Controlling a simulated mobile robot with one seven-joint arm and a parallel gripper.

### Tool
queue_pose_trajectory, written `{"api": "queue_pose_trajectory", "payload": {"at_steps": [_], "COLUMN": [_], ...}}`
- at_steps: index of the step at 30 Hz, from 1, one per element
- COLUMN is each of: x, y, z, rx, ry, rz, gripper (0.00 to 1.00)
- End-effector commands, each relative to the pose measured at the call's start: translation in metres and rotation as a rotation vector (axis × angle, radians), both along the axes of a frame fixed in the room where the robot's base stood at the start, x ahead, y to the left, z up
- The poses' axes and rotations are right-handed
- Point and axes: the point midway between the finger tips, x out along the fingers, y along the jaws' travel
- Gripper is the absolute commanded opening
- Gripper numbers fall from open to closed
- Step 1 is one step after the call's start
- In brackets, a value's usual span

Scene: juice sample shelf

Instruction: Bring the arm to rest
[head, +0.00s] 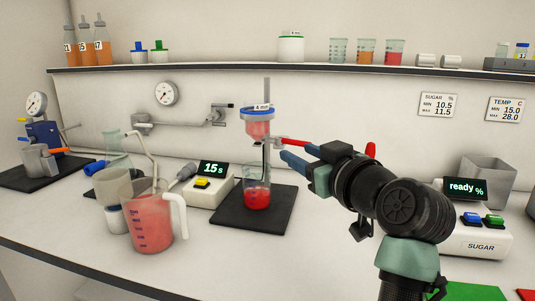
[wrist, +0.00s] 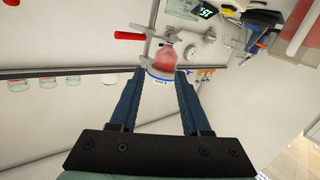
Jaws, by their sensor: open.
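My gripper (head: 296,157) is open, its blue fingers pointing left toward the filter stand in the head view. In the wrist view, the gripper (wrist: 164,78) has nothing clasped between its fingers. The blue-rimmed funnel (head: 258,125) with pink liquid hangs on the stand, above a beaker (head: 257,190) of red juice. The funnel also shows in the wrist view (wrist: 164,58), just beyond the fingertips. A red handle (head: 292,142) sticks out from the stand close to the fingers; whether they touch cannot be told. My arm reaches in from the lower right.
A pink-filled jug (head: 150,222) and a timer reading 15 s (head: 211,181) stand left of the stand. The sugar meter (head: 478,232) reads "ready" at the right. A shelf (head: 220,68) with bottles and beakers runs along the wall. The front middle of the counter is clear.

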Motion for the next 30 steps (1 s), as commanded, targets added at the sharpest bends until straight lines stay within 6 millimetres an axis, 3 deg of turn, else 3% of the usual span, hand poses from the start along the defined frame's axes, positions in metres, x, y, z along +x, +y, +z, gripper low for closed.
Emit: {"api": "queue_pose_trajectory", "payload": {"at_steps": [5, 8, 12, 18, 30], "x": [-0.045, -0.086, -0.152, -0.249, -0.244], "y": [0.025, 0.037, 0.050, 0.062, 0.060], "z": [0.063, 0.101, 0.146, 0.189, 0.308], "rx": [0.051, 0.106, 0.193, 0.313, 0.309], "ry": [-0.240, -0.397, -0.606, -0.863, -0.853], "rz": [-0.187, -0.255, -0.300, -0.308, -0.312], "gripper": [0.47, 0.47, 0.47, 0.47, 0.47]}}
